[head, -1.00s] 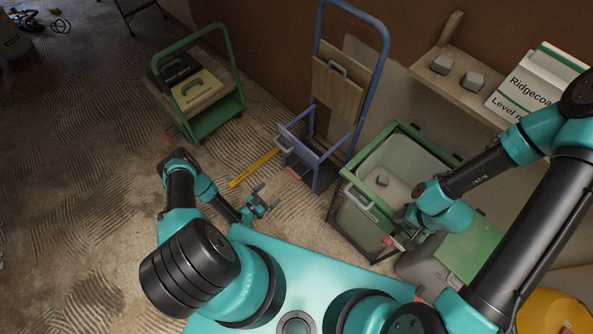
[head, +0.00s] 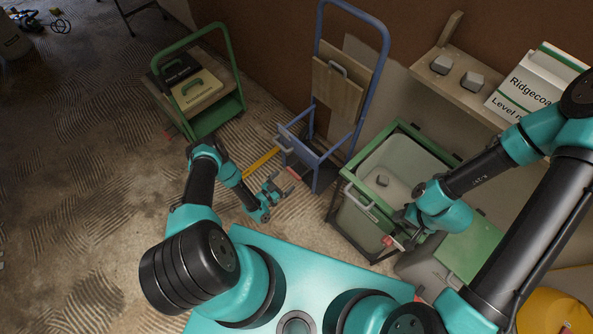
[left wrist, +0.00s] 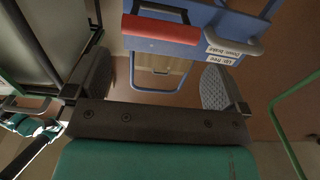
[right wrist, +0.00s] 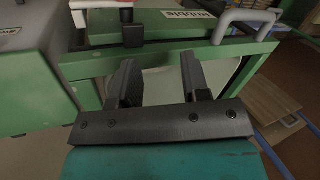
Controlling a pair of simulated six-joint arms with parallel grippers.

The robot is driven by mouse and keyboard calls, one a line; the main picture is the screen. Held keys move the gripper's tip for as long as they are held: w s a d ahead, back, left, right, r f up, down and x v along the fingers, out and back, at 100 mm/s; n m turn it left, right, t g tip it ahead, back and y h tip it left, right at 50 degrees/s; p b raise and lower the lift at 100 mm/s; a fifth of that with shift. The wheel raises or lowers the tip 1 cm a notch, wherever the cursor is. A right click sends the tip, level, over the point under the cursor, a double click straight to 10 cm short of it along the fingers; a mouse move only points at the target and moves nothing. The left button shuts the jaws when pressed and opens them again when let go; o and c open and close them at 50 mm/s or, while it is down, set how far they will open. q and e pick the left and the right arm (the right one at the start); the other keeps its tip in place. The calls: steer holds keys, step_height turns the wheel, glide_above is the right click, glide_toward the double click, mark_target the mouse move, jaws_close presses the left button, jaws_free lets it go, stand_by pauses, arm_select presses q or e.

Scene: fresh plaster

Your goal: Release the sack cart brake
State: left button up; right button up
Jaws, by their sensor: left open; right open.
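The blue sack cart (head: 384,60) stands against the wall in the head view, with a wooden board on it. Its red brake bar (head: 293,172) is low at the front, and my open left gripper (head: 282,186) is just in front of it. In the left wrist view the red bar (left wrist: 160,30) lies across the top, beyond the open fingers (left wrist: 155,80) and apart from them. A label beside it (left wrist: 225,52) mentions free and brake. My right gripper (head: 398,222) is open at the green bin cart; its fingers (right wrist: 160,78) are in front of the green frame.
The green-framed bin cart (head: 346,208), labelled Rubble (right wrist: 188,14), has a grey handle (right wrist: 245,20) and a red bar (head: 388,241). A green trolley (head: 215,122) with cases stands left. A yellow strip (head: 262,162) lies on the floor. A shelf (head: 430,70) is at right.

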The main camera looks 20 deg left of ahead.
mark_target(293, 173)
arm_select(q)
steer(key=x, duration=0.8)
steer(key=shift+w+d, duration=0.15)
steer(key=shift+w, duration=0.2)
steer(key=c, duration=0.9)
steer(key=shift+r, duration=0.2)
steer(key=shift+w+d+r+g+y, duration=0.15)
steer(key=shift+r+g+y, duration=0.35)
steer(key=shift+g, duration=0.55)
steer(key=shift+w+d+r+g+y, duration=0.1)
steer(key=shift+w+r+g+y, duration=0.3)
steer(key=shift+g, duration=0.6)
steer(key=shift+w+d+r+g+y, duration=0.1)
steer(key=shift+r+g+y, duration=0.35)
steer(key=shift+g+y, duration=0.45)
steer(key=shift+g, duration=0.25)
